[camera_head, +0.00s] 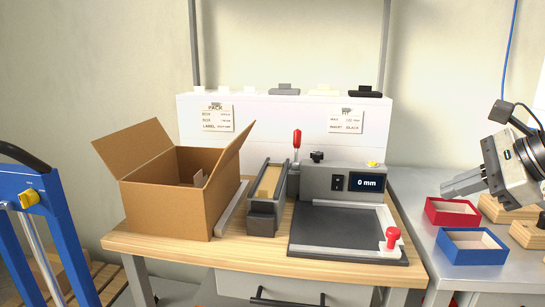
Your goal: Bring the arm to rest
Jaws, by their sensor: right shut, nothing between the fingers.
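My right gripper (462,185) comes in at the right edge. Its fingers are shut and empty, above the grey side table. It is near the red open box (452,205) and the blue open box (487,257), with no visible hold on either. My left gripper is not in view.
A wooden bench (180,252) carries an open cardboard carton (168,205), a narrow grey holder (262,222) and a box former (345,215) with a "0 mm" display. Wooden blocks (508,209) lie on the side table (432,185). A blue frame (75,255) stands at left.

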